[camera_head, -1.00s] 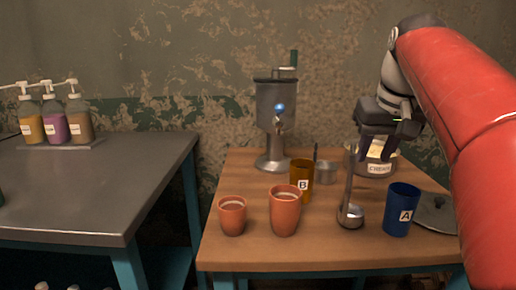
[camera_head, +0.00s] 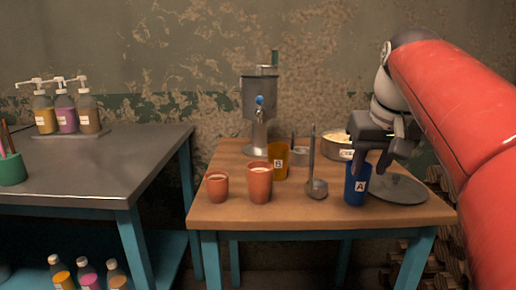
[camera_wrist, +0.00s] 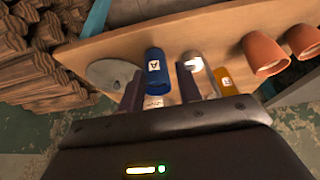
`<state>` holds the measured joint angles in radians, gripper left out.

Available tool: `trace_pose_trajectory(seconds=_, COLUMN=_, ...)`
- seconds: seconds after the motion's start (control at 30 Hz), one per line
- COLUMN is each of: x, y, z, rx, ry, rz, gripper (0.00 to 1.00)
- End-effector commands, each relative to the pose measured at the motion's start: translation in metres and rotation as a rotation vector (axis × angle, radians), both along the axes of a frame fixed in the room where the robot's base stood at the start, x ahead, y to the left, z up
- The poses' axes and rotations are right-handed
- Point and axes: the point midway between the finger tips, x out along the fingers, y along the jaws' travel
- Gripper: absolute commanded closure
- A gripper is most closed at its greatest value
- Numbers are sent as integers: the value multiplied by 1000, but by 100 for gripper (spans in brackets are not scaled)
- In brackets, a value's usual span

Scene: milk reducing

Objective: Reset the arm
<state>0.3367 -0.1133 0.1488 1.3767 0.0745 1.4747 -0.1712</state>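My gripper (camera_head: 372,168) hangs over the right part of the wooden table (camera_head: 260,215), above or behind the blue cup A (camera_head: 357,185). In the wrist view my gripper (camera_wrist: 160,92) shows its dark fingers spread apart with nothing held between them. The blue cup also shows in the wrist view (camera_wrist: 154,72). A metal ladle (camera_head: 316,188) stands upright to the left of the cup, apart from the gripper.
The cream pot (camera_head: 338,152) stands behind the gripper, partly hidden. A round lid (camera_head: 400,190) lies at right. Orange cup B (camera_head: 278,160), two terracotta cups (camera_head: 260,184) (camera_head: 217,187) and a metal dispenser (camera_head: 258,112) stand left. The metal table (camera_head: 90,165) holds pump bottles (camera_head: 65,112).

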Motion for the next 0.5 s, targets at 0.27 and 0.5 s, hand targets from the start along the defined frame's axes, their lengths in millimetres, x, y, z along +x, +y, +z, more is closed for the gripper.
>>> trace_pose_trajectory(seconds=0.27, x=-33, y=20, z=-36, rx=-15, ry=-13, rz=-4, gripper=66)
trace_pose_trajectory(seconds=0.5, x=-91, y=40, z=-105, rx=-18, ry=-43, rz=-7, gripper=66)
